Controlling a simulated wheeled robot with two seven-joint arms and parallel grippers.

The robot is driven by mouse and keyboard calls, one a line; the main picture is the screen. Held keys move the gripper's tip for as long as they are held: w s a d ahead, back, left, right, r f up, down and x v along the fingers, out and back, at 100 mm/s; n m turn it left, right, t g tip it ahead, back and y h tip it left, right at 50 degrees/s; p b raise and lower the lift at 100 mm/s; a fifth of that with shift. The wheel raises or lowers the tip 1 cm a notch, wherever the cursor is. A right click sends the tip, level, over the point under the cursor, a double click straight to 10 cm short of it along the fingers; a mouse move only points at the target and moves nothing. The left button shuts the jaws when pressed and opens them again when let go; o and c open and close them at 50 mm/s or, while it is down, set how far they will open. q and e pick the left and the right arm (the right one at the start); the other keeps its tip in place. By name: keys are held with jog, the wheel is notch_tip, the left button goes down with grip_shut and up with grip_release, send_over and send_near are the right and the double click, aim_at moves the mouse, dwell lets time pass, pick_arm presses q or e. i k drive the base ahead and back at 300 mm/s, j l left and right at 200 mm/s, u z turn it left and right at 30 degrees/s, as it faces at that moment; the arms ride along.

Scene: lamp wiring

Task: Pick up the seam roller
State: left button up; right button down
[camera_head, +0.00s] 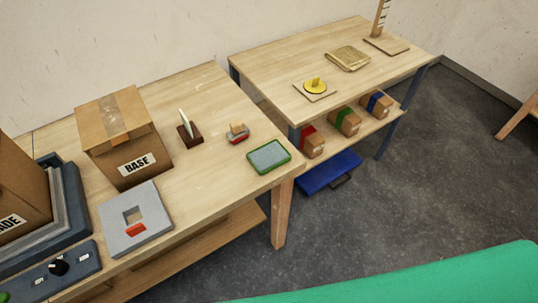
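I cannot make out a seam roller for certain. A small wood-and-red tool (238,133) sits on the near table, left of the green-rimmed tray; its shape is too small to tell. A dark wooden holder (190,139) with a pale upright piece in it stands to its left. A yellow round piece with a raised grip (315,86) rests on a thin board on the far table. Neither of my grippers is in view.
A BASE carton (125,150), a grey plate with a square hole (150,215) and a green-rimmed tray (269,157) occupy the near table (215,95). A blue case (328,173) lies on the floor.

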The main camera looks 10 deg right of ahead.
aim_at(239, 131)
jog(key=u, duration=0.4)
jog(key=i+l+u, duration=0.15)
jog(key=l+u, duration=0.35)
jog(key=l, duration=0.35)
jog(key=l+u, duration=0.5)
jog(key=l, duration=0.4)
